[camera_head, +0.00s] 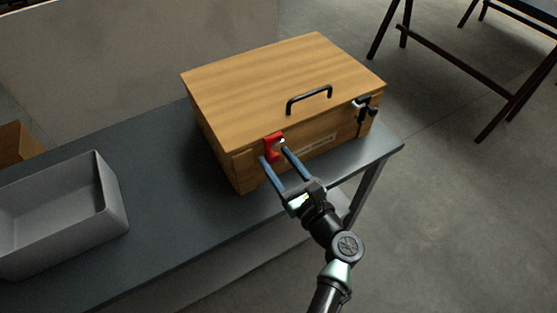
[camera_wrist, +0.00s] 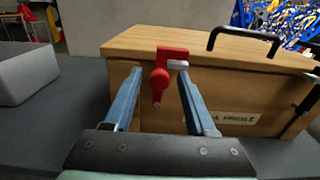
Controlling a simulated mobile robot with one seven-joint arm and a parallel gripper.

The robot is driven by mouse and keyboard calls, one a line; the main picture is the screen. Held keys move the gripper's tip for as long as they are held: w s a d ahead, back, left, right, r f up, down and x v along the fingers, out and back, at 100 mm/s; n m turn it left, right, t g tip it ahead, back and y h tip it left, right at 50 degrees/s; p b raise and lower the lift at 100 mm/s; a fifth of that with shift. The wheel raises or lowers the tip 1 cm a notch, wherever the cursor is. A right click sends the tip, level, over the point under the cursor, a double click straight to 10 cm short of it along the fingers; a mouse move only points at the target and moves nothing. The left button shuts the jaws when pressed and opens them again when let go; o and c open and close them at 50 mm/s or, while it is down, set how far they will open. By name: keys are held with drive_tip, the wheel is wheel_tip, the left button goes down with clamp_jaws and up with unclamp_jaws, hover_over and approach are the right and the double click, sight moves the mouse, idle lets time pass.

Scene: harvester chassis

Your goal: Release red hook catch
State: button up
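The red hook catch (camera_head: 273,147) is on the front face of a wooden box (camera_head: 300,85), near its left end. In the wrist view the catch (camera_wrist: 162,76) has a red plate at the lid edge, a round red knob and a lower tip. My gripper (camera_head: 272,153) is open, its two blue fingers pointing at the box front. In the wrist view the catch shows between the fingers (camera_wrist: 158,80), nearer the right one, whose tip overlaps a small light part beside the catch. I cannot tell whether they touch. The lid lies down on the box.
A black handle (camera_head: 310,98) stands on the lid, and a black catch (camera_head: 365,107) is at the box's right front. A grey bin (camera_head: 110,205) stands on the left of the grey table (camera_head: 180,215). The table's front edge runs below my gripper.

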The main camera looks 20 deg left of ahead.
clamp_jaws()
idle(1.3)
